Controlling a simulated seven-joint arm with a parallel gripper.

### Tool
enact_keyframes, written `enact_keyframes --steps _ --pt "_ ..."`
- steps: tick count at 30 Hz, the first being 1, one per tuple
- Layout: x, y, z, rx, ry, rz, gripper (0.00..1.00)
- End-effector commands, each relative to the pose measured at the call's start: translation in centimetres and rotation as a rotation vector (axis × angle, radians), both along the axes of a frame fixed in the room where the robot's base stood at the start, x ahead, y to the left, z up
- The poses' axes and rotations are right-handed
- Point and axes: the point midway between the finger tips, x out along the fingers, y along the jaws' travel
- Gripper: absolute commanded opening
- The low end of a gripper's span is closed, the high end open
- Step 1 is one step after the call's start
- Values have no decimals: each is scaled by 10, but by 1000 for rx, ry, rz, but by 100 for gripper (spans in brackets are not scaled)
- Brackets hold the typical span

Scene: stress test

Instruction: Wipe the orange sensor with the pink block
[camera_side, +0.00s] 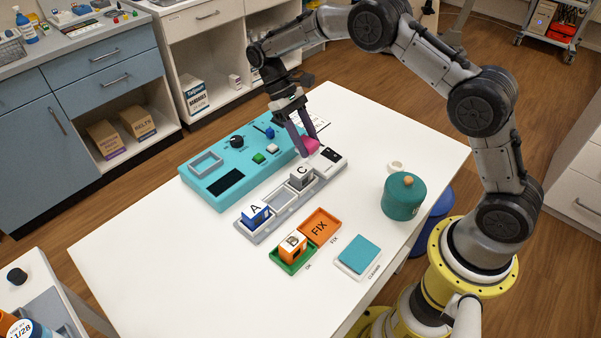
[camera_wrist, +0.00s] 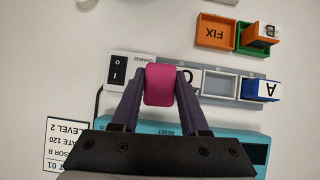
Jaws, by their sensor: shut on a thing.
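My gripper (camera_side: 305,143) is shut on the pink block (camera_side: 311,146). In the wrist view, the pink block (camera_wrist: 160,84) sits between the two fingers of my gripper (camera_wrist: 160,90). It is over the grey-white charger strip, between the black switch and sensor C, and hides part of the strip there. Whether it touches the strip is unclear. The orange sensor (camera_side: 292,246), marked B, sits in the green OK tray (camera_side: 284,265). In the wrist view the orange sensor (camera_wrist: 268,30) is at the top right, away from my gripper.
The strip holds blue sensor A (camera_side: 255,216) and grey sensor C (camera_side: 301,178), with an empty slot between. The orange FIX tray (camera_side: 320,228) is empty. A teal pad (camera_side: 358,254) lies by the CLEANER label. A lidded green pot (camera_side: 403,200) and teal console (camera_side: 205,187) flank the strip.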

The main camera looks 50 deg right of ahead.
Motion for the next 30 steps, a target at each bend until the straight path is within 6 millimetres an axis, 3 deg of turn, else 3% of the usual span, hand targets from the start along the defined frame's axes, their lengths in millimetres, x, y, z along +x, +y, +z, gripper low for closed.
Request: enact_keyframes --steps 8,15,21,30 --pt "-41 95 21 -1 7 296 0" --pt "-93 174 41 -2 1 564 0" --pt "-122 211 52 0 -14 693 0" --pt "-131 223 47 2 -18 733 0"
